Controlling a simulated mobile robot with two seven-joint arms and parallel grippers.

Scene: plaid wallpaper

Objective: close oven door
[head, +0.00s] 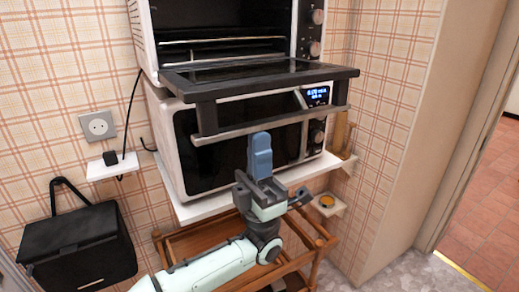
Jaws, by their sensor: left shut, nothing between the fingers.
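The oven (225,18) stands at the top, with a dark opening and knobs on its right side. Its door (255,74) is folded down and open, lying roughly level in front of the opening. The door's grey bar handle (225,132) is on two dark brackets and hangs in front of the microwave. My left gripper (260,140) is shut and empty, with its blue fingers pointing up. Its fingertips overlap the middle of the handle in the picture; I cannot tell whether they touch it. My right gripper is not in view.
A microwave (187,160) with a lit display stands under the oven on a white shelf (205,208). A wooden cart (190,250) is below. A black bag (80,250) hangs at the left, near a wall socket (98,126). A doorway opens at the right.

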